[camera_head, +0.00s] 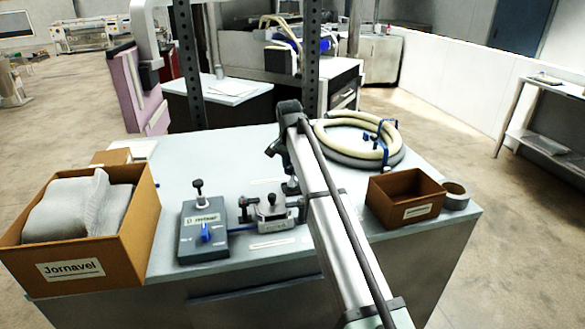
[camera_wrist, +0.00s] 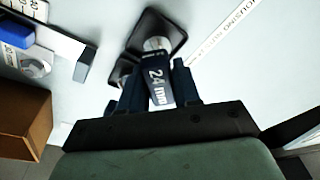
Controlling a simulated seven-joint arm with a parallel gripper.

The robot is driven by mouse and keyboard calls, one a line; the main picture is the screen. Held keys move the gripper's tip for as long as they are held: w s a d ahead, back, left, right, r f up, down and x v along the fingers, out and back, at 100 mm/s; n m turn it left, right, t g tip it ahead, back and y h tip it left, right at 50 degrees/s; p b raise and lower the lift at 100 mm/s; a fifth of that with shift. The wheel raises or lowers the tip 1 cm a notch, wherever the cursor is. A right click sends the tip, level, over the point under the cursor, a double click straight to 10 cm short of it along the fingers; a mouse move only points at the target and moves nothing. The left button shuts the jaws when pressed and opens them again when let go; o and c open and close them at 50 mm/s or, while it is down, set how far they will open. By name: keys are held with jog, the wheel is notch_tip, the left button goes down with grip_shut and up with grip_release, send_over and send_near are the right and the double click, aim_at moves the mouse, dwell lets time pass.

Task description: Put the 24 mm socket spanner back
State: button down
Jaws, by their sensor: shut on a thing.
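In the wrist view, the 24 mm socket spanner (camera_wrist: 157,80) has a dark blue body with a white "24 mm" marking. My gripper (camera_wrist: 156,92) is shut on it, with a finger on each side. Its far end reaches over a black square holder-like piece (camera_wrist: 168,28) on the pale bench top. A pale round part shows at that end; I cannot tell whether it touches the black piece or is above it. In the head view, my arm hides most of the gripper and the spanner.
A grey unit with a blue lever (camera_head: 205,232) and a metal fixture (camera_head: 272,213) stand left of my arm. A box marked "Jornavel" (camera_head: 70,270) is at the left. A small brown box (camera_head: 390,214), tape roll (camera_head: 456,196) and coiled hose (camera_head: 327,130) are at the right.

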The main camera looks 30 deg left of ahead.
jog(key=shift+f, duration=0.1)
jog(key=c, duration=0.8)
grip_release()
jog(key=r, duration=0.4)
jog(key=s+r, duration=0.1)
jog(key=r, duration=0.7)
jog(key=shift+s+d, duration=0.2)
jog(key=shift+s, duration=0.2)
